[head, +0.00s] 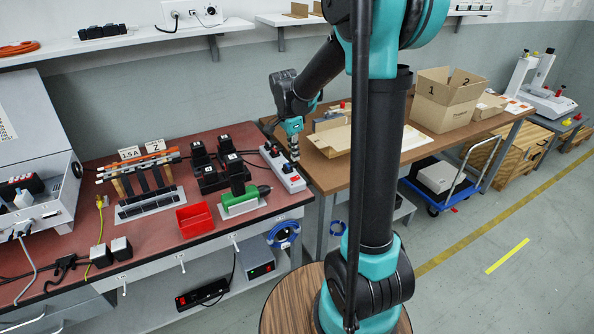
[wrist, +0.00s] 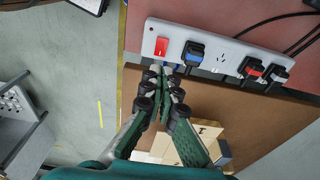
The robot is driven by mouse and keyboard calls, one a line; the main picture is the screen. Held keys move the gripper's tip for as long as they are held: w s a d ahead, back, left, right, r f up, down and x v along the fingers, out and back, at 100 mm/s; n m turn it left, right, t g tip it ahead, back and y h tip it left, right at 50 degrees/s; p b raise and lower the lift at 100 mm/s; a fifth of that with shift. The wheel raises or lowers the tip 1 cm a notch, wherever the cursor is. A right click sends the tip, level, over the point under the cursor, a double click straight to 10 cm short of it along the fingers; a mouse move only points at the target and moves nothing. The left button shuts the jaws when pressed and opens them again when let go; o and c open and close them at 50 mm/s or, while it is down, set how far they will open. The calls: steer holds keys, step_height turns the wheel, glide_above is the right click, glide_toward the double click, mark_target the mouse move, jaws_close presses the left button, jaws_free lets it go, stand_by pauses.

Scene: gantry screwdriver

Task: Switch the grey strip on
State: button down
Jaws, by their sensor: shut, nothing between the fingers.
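The grey strip (head: 272,158) is a pale power strip along the right edge of the red bench top. In the wrist view the strip (wrist: 228,60) runs across the top, with a red rocker switch (wrist: 162,46) at its left end. A blue-marked black plug (wrist: 195,52) sits beside the switch, and red-marked plugs (wrist: 252,70) sit further right. I cannot tell which way the rocker is tipped. My gripper (wrist: 168,74) is shut and empty, its tips by the strip's lower edge just below the switch. Contact cannot be told. In the head view my gripper (head: 294,157) points down beside the strip.
A green-based device (head: 240,204), a red bin (head: 194,220) and several black chargers (head: 210,172) stand left of the strip. A brown table (head: 335,180) with open cardboard boxes (head: 448,100) adjoins on the right. A black strip (head: 201,294) lies on the lower shelf.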

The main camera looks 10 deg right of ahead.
mark_target(295, 178)
steer(key=f, duration=0.5)
steer(key=d+f, duration=0.1)
steer(key=f, duration=0.1)
steer(key=shift+w+f, duration=0.1)
steer(key=shift+f, duration=0.15)
steer(key=shift+f, duration=0.25)
steer(key=shift+s+a+r, duration=0.1)
steer(key=shift+s+a, duration=0.1)
steer(key=shift+a, duration=0.5)
step_height(295, 178, up, 12)
steer(key=a, duration=0.1)
steer(key=shift+s+a, duration=0.2)
stand_by(0.4)
